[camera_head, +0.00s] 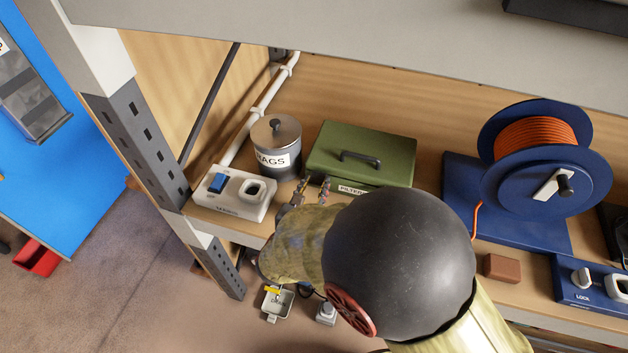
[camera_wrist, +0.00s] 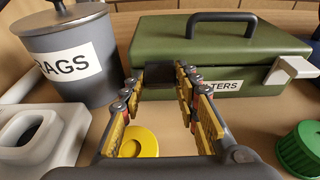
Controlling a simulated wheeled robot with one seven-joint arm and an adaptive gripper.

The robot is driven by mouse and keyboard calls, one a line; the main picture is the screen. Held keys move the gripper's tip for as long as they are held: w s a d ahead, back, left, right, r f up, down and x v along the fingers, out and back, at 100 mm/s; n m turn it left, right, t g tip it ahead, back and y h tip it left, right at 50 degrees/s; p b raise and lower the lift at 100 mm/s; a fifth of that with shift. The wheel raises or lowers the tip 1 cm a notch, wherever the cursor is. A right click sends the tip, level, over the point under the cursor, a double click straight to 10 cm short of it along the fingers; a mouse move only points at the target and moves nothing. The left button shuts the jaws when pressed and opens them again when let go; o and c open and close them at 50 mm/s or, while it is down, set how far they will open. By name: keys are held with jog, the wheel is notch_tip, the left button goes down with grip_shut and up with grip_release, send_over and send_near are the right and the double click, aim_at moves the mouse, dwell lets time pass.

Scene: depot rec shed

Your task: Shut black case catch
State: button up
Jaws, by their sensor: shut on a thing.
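The green case (camera_head: 365,150) stands on the shelf with its lid down and a dark handle on top. It also shows in the wrist view (camera_wrist: 210,50), with a label partly hidden by my finger. The black catch (camera_wrist: 160,75) is on the left part of the case's front. My gripper (camera_wrist: 157,85) reaches to the case front and is shut on the black catch, one finger at each side. In the head view my gripper (camera_head: 312,189) is partly hidden by my arm. A pale grey catch (camera_wrist: 291,69) sticks out at the case's right front.
A grey rags tin (camera_head: 277,145) stands close left of the case, with a white switch box (camera_head: 235,193) before it. A yellow ring (camera_wrist: 140,141) and green cap (camera_wrist: 301,149) lie in front. A blue cable reel (camera_head: 545,155) and brown block (camera_head: 502,268) are right.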

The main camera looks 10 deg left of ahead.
jog(key=shift+w+r+g+p, duration=0.2)
jog(key=shift+r+g+p, duration=0.3)
jog(key=shift+p, duration=0.3)
jog(key=shift+w+f+p, duration=0.1)
jog(key=shift+p, duration=0.25)
jog(key=shift+g, duration=0.3)
jog(key=shift+f, duration=0.1)
jog(key=o, duration=1.2)
jog(key=shift+c, duration=0.2)
jog(key=d+v, duration=0.1)
jog(key=v, duration=1.1)
jog(key=shift+a, duration=0.35)
